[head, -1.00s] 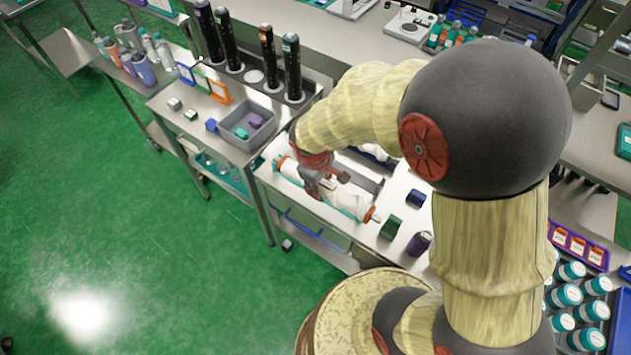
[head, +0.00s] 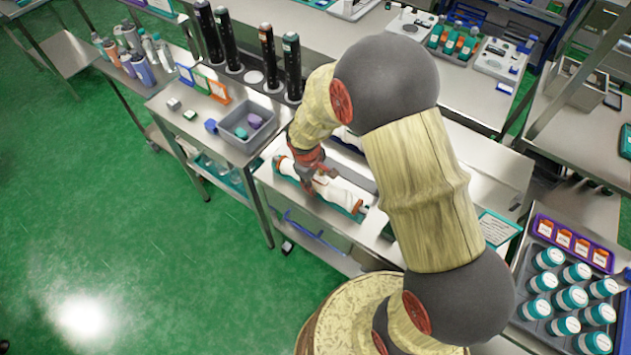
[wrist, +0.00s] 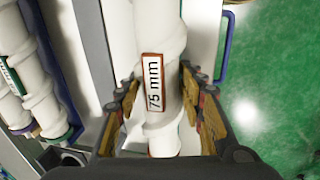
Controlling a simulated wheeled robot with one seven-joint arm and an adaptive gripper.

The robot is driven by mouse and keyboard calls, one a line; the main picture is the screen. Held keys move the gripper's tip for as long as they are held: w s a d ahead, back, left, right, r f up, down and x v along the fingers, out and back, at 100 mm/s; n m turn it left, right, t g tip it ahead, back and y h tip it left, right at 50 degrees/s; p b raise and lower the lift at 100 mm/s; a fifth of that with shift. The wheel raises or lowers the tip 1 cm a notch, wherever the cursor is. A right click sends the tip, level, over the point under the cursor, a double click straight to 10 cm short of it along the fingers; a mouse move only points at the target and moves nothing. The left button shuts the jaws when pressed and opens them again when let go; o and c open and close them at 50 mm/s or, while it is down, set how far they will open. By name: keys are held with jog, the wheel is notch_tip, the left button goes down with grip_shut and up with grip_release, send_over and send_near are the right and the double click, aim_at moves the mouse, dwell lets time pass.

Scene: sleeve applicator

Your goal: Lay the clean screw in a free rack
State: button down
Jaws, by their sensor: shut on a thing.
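A white ribbed screw (head: 345,194) with orange ends lies lengthwise over a teal rack (head: 357,215) on the front bench. My gripper (head: 318,182) is around it from above. In the wrist view the screw (wrist: 162,25) bears a "75 mm" label, and the fingers of my gripper (wrist: 158,84) are closed on its two sides. I cannot tell whether it still touches the rack. In the head view my arm partly hides the back of the bench.
A grey bin (head: 262,137) with small teal and purple pieces stands left of the screw. Tall black cylinders (head: 291,70) stand behind it. Green floor (head: 120,240) is open at front left.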

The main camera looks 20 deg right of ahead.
jog(key=shift+f, duration=0.2)
jog(key=c, duration=1.2)
grip_release()
jog(key=shift+c, duration=0.2)
jog(key=shift+o, duration=0.5)
jog(key=s+r+m+t+p, duration=0.1)
jog(key=s+r, duration=0.1)
jog(key=r, duration=0.8)
jog(key=s+r+m+p, duration=0.1)
jog(key=s+r, duration=0.1)
jog(key=r, duration=0.8)
jog(key=s+r+m+t+y, duration=0.1)
jog(key=s+r+m+t, duration=0.2)
jog(key=s+r, duration=1.3)
jog(key=shift+s+r+m+y, duration=0.35)
jog(key=shift+s+m+y, duration=0.05)
jog(key=shift+s+m, duration=0.7)
